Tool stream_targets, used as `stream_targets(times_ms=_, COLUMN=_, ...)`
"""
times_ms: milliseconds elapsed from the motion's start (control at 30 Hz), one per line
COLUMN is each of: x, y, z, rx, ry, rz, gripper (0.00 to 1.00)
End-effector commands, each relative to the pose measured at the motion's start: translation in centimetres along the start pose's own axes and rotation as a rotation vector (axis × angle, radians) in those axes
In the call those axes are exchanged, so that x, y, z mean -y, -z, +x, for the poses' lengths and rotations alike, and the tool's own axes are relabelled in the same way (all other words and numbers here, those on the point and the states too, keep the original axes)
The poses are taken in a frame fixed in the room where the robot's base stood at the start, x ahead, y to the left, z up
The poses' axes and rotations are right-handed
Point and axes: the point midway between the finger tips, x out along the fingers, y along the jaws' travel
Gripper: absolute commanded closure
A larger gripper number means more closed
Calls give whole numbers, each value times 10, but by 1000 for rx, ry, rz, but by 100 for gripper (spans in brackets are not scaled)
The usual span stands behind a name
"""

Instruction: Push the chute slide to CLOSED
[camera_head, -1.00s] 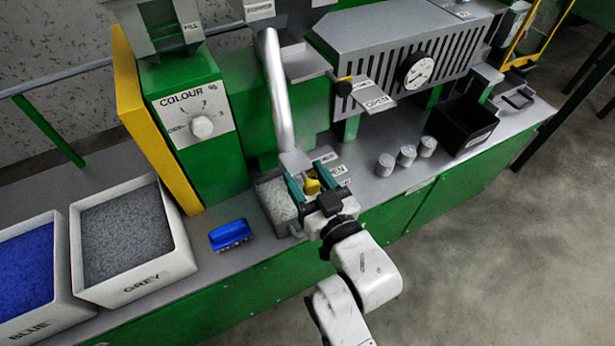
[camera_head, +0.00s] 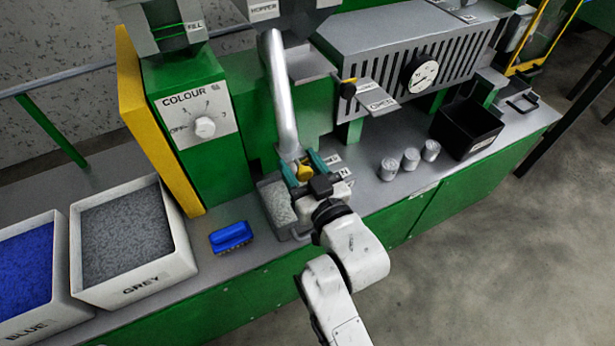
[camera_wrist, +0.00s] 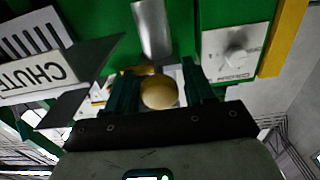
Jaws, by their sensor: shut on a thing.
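The chute slide's yellow knob (camera_head: 304,172) sits at the lower end of the silver pipe (camera_head: 281,95). My gripper (camera_head: 304,166) is shut on the knob, with one teal finger on each side. In the wrist view the round knob (camera_wrist: 160,92) lies between the two fingers. A white label (camera_head: 340,174), partly covered, lies just right of the gripper; its visible letter looks like the end of OPEN. The slide plate is mostly hidden by my gripper, and I cannot read a CLOSED mark.
A blue brush-like object (camera_head: 231,237) lies farther left. Several grey cans (camera_head: 411,158) and a black bin (camera_head: 467,127) stand right.

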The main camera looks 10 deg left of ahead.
Motion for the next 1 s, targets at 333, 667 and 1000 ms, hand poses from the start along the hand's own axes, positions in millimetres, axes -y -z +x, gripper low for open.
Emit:
stream_targets(times_ms=333, x=0, y=0, z=5, rx=2, ry=0, rz=1, gripper=100)
stream_targets(times_ms=667, x=0, y=0, z=3, rx=1, ry=0, rz=0, gripper=41)
stream_targets(times_ms=1000, x=0, y=-2, z=-44, rx=4, ry=0, rz=0, gripper=41)
